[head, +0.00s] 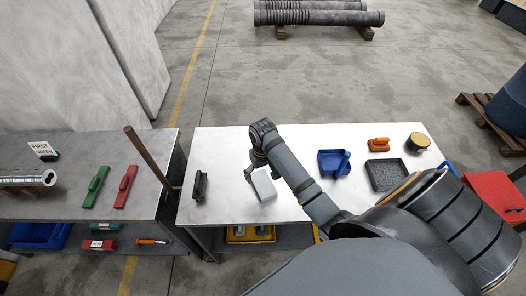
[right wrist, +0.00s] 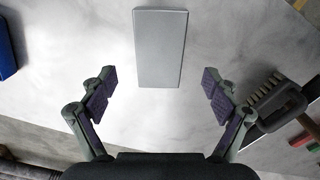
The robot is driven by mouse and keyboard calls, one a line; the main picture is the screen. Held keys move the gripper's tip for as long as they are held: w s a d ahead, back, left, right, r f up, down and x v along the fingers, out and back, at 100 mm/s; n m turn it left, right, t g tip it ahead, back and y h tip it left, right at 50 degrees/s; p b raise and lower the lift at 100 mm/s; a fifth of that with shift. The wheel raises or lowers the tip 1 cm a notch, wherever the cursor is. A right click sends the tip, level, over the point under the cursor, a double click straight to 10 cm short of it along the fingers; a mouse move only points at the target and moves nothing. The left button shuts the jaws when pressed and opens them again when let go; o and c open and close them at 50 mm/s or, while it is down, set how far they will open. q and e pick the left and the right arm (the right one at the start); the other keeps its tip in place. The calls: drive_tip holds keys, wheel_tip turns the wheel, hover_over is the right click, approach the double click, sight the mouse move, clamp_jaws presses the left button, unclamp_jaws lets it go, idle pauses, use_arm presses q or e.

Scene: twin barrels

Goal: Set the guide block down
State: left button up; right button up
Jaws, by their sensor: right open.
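The guide block, which I take to be the pale grey rectangular block (head: 263,185), appears to lie on the white table (head: 225,150). In the right wrist view the block (right wrist: 161,48) shows its plain flat face at top centre. My right gripper (head: 254,163) is just beside and above it in the head view. In the right wrist view the right gripper (right wrist: 159,90) has its two fingers spread wide, with nothing between them, and the block lies ahead of them, apart from both. My left gripper is not in view.
A dark brush (head: 200,186) lies left of the block. A blue tray (head: 333,163), an orange tool (head: 378,144), a grey-filled tray (head: 387,175) and a round container (head: 418,142) stand right. A brown rod (head: 150,157) rises between the tables. Bare tabletop surrounds the block.

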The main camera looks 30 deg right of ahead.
sight(263, 184)
wheel_tip(263, 184, up, 6)
drive_tip(key=shift+f, duration=0.2)
idle(0.4)
